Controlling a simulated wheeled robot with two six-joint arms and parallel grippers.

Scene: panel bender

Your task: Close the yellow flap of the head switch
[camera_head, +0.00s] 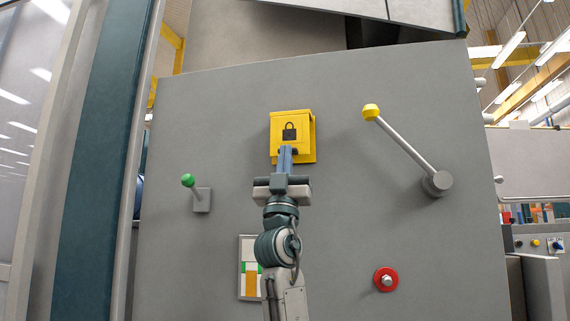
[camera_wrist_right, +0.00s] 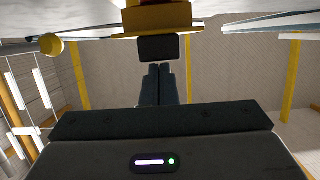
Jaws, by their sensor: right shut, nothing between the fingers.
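In the right wrist view, the shut fingers (camera_wrist_right: 160,70) point at a dark block below the yellow box (camera_wrist_right: 158,17). My left gripper is not in view.
On the grey panel (camera_head: 340,230), a green-knobbed lever (camera_head: 188,181) is at left and a long yellow-knobbed lever (camera_head: 405,145) at right. A red round knob (camera_head: 386,280) is lower right. A framed chart (camera_head: 249,268) is partly behind my right arm.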

